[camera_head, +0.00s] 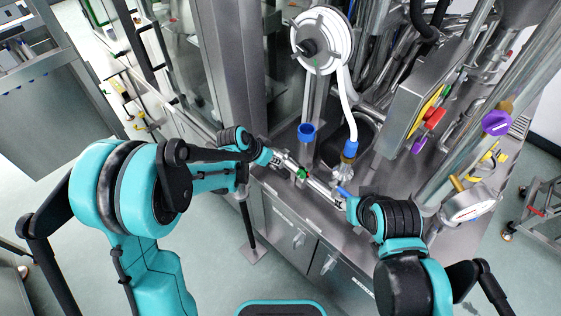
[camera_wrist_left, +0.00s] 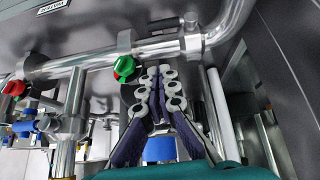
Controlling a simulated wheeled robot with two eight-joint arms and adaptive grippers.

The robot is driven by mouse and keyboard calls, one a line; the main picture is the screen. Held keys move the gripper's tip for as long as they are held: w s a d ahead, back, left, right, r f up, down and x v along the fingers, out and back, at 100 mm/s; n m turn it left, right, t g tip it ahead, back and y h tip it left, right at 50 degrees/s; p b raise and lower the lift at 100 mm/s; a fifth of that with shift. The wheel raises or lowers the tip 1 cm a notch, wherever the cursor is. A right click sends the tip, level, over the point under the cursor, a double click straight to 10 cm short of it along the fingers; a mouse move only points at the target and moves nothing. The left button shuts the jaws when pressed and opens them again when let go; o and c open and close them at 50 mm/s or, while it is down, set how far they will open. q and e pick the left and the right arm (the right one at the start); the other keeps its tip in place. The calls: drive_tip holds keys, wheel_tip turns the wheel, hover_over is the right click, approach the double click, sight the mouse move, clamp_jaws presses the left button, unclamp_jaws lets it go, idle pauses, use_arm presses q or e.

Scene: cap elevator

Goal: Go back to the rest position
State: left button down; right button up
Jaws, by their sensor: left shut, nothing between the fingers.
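My left gripper (camera_head: 280,160) reaches in from the left to the metal pipe (camera_head: 318,186) along the front of the steel machine. In the left wrist view its pale, knobbly fingers (camera_wrist_left: 158,78) are together, with nothing between them. They are just below the horizontal pipe (camera_wrist_left: 165,48), to the right of a green valve knob (camera_wrist_left: 123,68); I cannot tell whether they touch the pipe. My right gripper (camera_head: 341,200) is at the right end of the pipe, near a blue handle (camera_head: 344,191); its fingers are too small to read.
A white hose reel (camera_head: 322,40) hangs above, its hose ending in a blue fitting (camera_head: 350,149). A blue ring (camera_head: 306,132) sits behind the pipe. A control box (camera_head: 425,100) and a gauge (camera_head: 468,206) stand at right. Open floor (camera_head: 215,260) lies at front left.

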use_arm(q)
drive_tip(key=shift+v, duration=1.45)
